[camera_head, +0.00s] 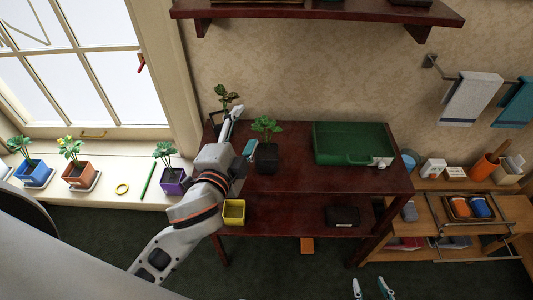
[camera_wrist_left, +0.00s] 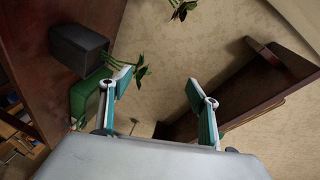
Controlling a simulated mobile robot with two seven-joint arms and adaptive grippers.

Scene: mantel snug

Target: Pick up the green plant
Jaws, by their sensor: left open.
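A green leafy plant (camera_head: 267,125) stands upright in a dark pot (camera_head: 267,158) on the dark red table. In the left wrist view the dark pot (camera_wrist_left: 78,50) is at upper left, and its leaves (camera_wrist_left: 138,73) show by the left finger. My left gripper (camera_head: 243,130) is just left of this plant, open and with nothing between its fingers; it also shows in the left wrist view (camera_wrist_left: 158,85). Whether a finger touches the leaves I cannot tell. My right gripper (camera_head: 371,288) shows only its spread fingertips at the bottom edge, away from the plant.
Another plant (camera_head: 226,98) stands behind my left gripper. A green tray (camera_head: 350,143) lies right of the dark pot. A yellow pot (camera_head: 234,212) is on the lower shelf. Several potted plants line the windowsill (camera_head: 115,195). A wall shelf (camera_head: 320,12) hangs above.

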